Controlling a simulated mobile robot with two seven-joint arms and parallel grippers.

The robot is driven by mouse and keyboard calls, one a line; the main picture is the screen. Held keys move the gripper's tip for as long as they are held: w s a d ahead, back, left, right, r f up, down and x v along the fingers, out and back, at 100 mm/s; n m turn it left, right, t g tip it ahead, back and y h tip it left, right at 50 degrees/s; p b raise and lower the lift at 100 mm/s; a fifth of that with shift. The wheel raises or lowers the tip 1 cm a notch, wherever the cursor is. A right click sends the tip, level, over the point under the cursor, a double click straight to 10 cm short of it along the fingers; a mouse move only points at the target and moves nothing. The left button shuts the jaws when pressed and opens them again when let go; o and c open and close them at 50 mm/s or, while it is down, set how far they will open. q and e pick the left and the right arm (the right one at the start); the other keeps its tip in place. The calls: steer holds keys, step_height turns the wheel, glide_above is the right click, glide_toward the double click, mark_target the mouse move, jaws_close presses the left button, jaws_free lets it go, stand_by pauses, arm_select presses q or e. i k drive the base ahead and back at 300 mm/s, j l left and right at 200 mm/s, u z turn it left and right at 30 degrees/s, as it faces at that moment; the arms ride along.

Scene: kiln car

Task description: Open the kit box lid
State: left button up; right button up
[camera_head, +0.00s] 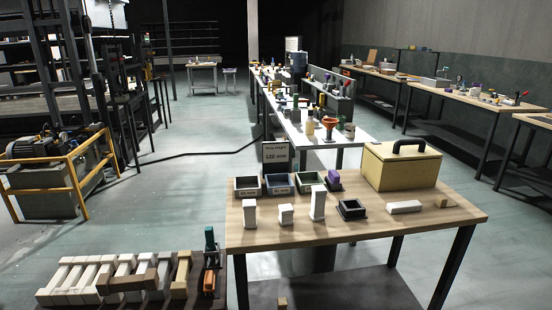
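The kit box (400,172) is a yellow box on the wooden table, at its back right. Its lid (385,153) is closed and carries a dark arched handle (408,144) on top. Neither of my grippers shows in the head view, so I cannot see where they are relative to the box.
The wooden table (450,213) holds several small bins (280,184), white blocks (317,203), a dark tray (351,209) and a sign (276,155). A rack of pale bars (95,279) stands at the lower left. Grey floor (180,210) is clear left of the table.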

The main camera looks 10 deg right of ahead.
mark_target(413, 148)
steer(key=i+l, duration=0.75)
steer(key=i, duration=0.1)
